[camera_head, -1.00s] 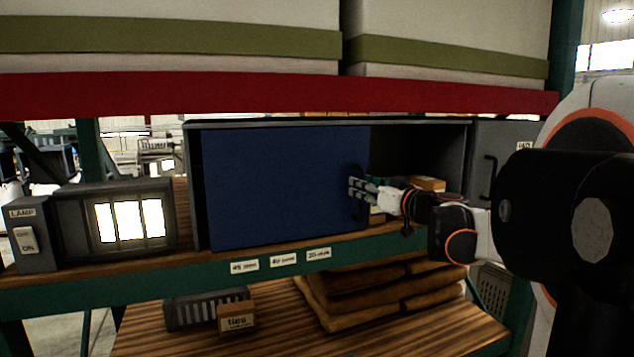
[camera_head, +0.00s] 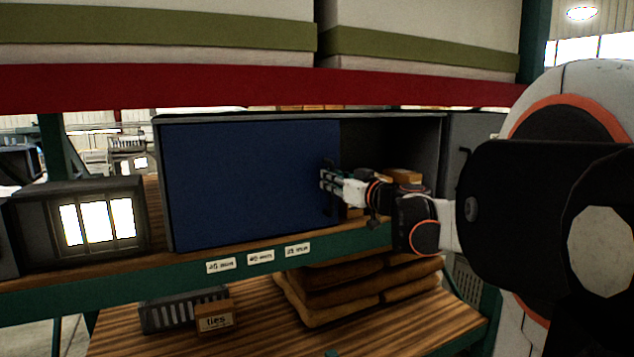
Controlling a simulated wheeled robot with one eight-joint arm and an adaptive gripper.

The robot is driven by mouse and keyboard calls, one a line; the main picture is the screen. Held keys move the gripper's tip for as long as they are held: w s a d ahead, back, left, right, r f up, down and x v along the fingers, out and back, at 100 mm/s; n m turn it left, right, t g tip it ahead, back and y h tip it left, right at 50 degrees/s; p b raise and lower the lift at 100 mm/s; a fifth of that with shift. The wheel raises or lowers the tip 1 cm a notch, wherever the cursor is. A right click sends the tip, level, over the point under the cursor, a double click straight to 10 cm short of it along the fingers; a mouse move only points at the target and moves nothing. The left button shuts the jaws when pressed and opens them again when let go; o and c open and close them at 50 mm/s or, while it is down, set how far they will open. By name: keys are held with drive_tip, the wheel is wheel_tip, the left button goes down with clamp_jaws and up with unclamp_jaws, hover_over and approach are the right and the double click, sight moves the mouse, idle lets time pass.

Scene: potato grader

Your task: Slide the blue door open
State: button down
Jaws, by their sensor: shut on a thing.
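The blue door (camera_head: 245,185) covers the left and middle part of a grey cabinet (camera_head: 430,150) on the shelf. Its left edge is close to the cabinet's left wall. The right part of the cabinet is open and dark inside, with small orange-brown boxes (camera_head: 403,176) showing. A dark upright handle (camera_head: 328,208) is near the door's right edge. My gripper (camera_head: 327,181) is shut on this handle, reaching in from the right. The fingers hide part of the handle.
A lit lamp box (camera_head: 25,222) stands left of the cabinet. A grey door with a handle is at right, partly behind my arm. Below are a dark crate (camera_head: 165,315), a "ties" box (camera_head: 215,319) and stacked brown sacks (camera_head: 330,315). A red beam (camera_head: 200,90) crosses above.

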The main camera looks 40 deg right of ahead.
drive_tip(key=shift+w+a, duration=0.1)
drive_tip(key=shift+a, duration=0.4)
drive_tip(key=c, duration=1.8)
unclamp_jaws()
drive_tip(key=shift+d, duration=0.2)
drive_tip(key=shift+c, duration=0.2)
drive_tip(key=shift+o, duration=0.9)
drive_tip(key=shift+a, duration=0.1)
